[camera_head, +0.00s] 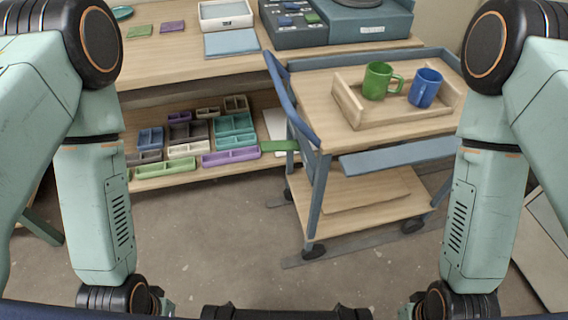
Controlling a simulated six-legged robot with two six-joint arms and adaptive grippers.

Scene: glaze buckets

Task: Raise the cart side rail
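A blue-grey cart (345,76) with wooden shelves stands right of centre, apart from me. A long blue-grey side rail (400,155) sits along its near side, below the level of the top shelf. Another blue-grey rail (352,59) stands up along the far edge. A curved blue handle (290,97) rises at the cart's left end. My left gripper (165,305) and my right gripper (408,308) are at the bottom edge, well short of the cart. Both are mostly cut off, and their fingers are not clear.
A wooden tray (392,122) on the cart holds a green mug (378,82) and a blue mug (425,88). Behind, a workbench (165,62) carries tiles and equipment, with several small bins (235,125) on its lower shelf. The floor (215,235) before the cart is clear.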

